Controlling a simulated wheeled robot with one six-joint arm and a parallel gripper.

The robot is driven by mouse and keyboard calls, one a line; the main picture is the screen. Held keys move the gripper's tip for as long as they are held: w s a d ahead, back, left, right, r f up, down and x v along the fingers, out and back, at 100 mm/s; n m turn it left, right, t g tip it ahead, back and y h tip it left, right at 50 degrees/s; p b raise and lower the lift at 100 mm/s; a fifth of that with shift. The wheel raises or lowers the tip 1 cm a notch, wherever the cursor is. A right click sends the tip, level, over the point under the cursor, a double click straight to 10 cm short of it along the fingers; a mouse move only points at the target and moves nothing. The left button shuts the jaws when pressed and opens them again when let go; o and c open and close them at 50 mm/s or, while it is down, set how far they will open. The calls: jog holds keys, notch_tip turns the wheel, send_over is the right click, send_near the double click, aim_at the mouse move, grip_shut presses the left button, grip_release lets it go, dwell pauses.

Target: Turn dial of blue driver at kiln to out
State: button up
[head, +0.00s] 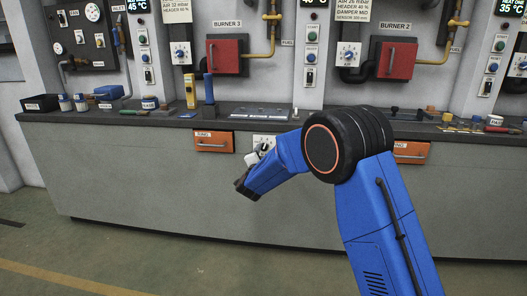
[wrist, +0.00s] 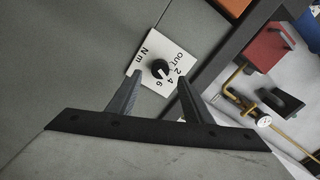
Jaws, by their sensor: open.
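A white dial plate (wrist: 148,50) is on the grey bench front in the wrist view, marked N m, OUT, 2, 4 and 6. Its round black dial (wrist: 160,68) has a pale mark that seems to face the numbers rather than OUT; I cannot tell which number. The plate also shows in the head view (head: 263,141), partly behind my arm. A blue upright tool (head: 209,88), perhaps the blue driver, stands on the bench above. My gripper (wrist: 160,76) is open and empty, its fingertips either side of the dial in the picture, apparently short of it. It also shows in the head view (head: 244,188).
Orange drawers (head: 213,141) flank the plate under the dark worktop (head: 60,116). A yellow device (head: 190,91) stands beside the blue tool. A red burner door (head: 224,56) and gas pipes are on the wall behind. The floor before the bench is clear.

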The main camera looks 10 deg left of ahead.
aim_at(264, 148)
jog(key=shift+w+d, duration=0.15)
jog(key=shift+w, duration=2.5)
jog(key=c, duration=1.1)
jog(key=shift+o, duration=0.2)
